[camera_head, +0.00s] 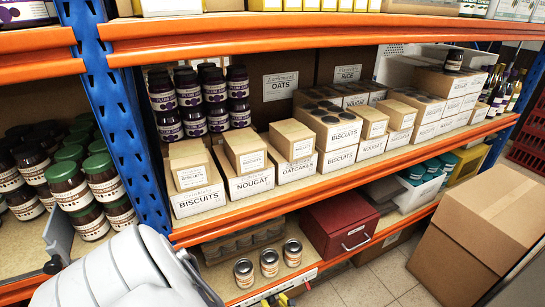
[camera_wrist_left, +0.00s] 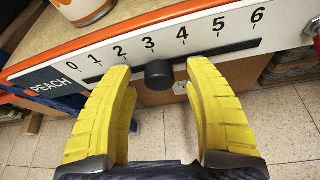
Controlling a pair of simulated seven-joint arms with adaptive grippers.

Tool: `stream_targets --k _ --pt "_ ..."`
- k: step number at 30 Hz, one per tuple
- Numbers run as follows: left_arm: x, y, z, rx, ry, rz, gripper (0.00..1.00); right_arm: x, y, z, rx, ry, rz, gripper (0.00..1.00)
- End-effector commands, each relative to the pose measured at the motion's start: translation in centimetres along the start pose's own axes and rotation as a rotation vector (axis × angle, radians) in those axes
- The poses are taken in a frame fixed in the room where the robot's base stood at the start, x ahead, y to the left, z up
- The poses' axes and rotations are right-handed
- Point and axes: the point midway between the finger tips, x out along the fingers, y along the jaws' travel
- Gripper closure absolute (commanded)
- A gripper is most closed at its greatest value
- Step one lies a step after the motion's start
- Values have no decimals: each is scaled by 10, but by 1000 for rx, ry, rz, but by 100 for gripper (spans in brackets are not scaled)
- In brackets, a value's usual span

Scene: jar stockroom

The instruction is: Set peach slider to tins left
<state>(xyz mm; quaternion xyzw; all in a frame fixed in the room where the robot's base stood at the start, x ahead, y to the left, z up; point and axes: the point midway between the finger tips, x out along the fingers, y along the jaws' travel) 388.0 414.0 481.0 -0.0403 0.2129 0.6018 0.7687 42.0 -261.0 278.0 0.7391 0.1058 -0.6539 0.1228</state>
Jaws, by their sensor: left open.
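The peach slider's black knob (camera_wrist_left: 158,74) sits in a dark slot under a printed scale from 0 to 6, roughly below the 3. The PEACH label (camera_wrist_left: 52,85) is at the strip's left end. My left gripper (camera_wrist_left: 157,66) is open, its yellow fingers on either side of the knob with gaps visible. In the head view, three tins stand on the lower shelf: a left tin (camera_head: 244,272), a middle tin (camera_head: 269,262) and a right tin (camera_head: 292,252). Part of a tin (camera_wrist_left: 84,8) shows in the wrist view. My right gripper is not in view.
Behind the tins is a low brown carton (camera_head: 235,243). A red box (camera_head: 338,224) stands to their right. The orange upper shelf beam (camera_head: 345,178) runs above them. A large cardboard box (camera_head: 470,235) stands on the floor at right, with bare tiles beside it.

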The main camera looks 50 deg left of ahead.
Motion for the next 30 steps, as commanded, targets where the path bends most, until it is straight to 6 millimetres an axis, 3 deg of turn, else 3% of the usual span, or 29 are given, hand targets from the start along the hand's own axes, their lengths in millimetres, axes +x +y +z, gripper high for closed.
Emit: stream_targets --k 7,18,30 --pt "-29 0 -2 -1 4 -1 48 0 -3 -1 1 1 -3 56" --pt "-91 1 -1 0 3 1 48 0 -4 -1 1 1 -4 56" --pt "-116 1 0 0 1 1 48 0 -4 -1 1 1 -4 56"
